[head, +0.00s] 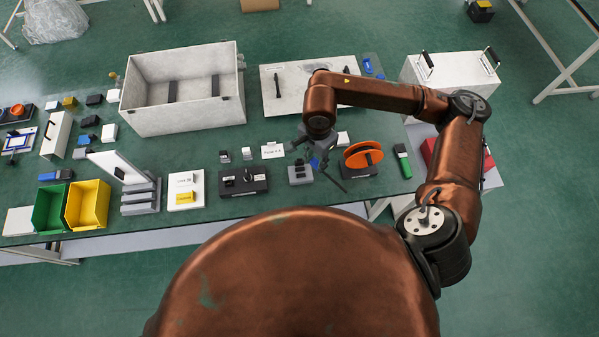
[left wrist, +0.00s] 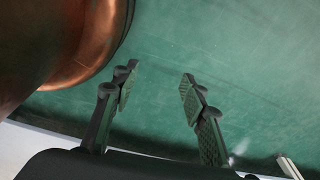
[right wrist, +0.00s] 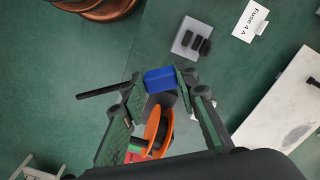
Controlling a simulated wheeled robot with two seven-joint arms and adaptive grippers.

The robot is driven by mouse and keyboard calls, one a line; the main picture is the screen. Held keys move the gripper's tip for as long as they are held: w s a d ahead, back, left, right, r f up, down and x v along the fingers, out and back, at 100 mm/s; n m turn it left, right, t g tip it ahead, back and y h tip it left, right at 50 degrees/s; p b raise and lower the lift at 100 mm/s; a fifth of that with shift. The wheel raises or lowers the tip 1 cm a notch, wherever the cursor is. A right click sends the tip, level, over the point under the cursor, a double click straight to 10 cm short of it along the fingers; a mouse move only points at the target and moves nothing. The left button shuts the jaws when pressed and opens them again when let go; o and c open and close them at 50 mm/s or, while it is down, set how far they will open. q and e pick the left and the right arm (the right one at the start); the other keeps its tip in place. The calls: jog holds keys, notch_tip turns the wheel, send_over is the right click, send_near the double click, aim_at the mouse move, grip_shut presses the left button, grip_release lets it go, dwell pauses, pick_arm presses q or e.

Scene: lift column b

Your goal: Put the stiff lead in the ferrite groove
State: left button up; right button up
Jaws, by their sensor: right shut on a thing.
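My right gripper (head: 318,156) is shut on a blue block, the grip of the stiff lead (right wrist: 160,79), above the table. It also shows in the right wrist view (right wrist: 160,75). A thin black rod (right wrist: 97,91) sticks out to the left past the finger; in the head view it slants down (head: 334,181). The likely ferrite, two dark pieces on a grey block (head: 300,173), stands just left of the lead, apart from it; it also shows in the right wrist view (right wrist: 191,38). Its groove is too small to make out. My left gripper (left wrist: 157,78) is open and empty, outside the head view.
An orange reel (head: 363,155) stands right of the lead, partly under the right gripper in its wrist view. A "Fuse 4 A" card (head: 272,151) and a black block (head: 243,181) lie left. A large grey crate (head: 185,115) and a pale board (head: 285,104) lie behind.

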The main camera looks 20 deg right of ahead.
jog(key=m, duration=0.1)
jog(key=s+m, duration=0.1)
jog(key=shift+f+m, duration=0.3)
jog(key=s+f+m, duration=0.2)
jog(key=s+m, duration=0.1)
jog(key=m, duration=0.8)
jog(key=s+f+m, duration=0.2)
jog(key=s+m, duration=0.1)
jog(key=m, duration=0.9)
jog(key=w+d+f, duration=0.2)
jog(key=w+f, duration=0.2)
jog(key=w+d+f+p, duration=0.1)
jog(key=w+d+f, duration=0.1)
jog(key=w+f, duration=0.2)
jog(key=w+d+f+p, duration=0.1)
jog(key=w+d+f, duration=0.1)
jog(key=w+f, duration=0.2)
jog(key=shift+w+d+f, duration=0.2)
jog(key=shift+w+f, duration=0.05)
jog(key=shift+f, duration=0.1)
pick_arm(q)
jog(key=shift+s+a+r, duration=0.15)
jog(key=shift+s+r, duration=0.9)
jog(key=shift+r, duration=0.05)
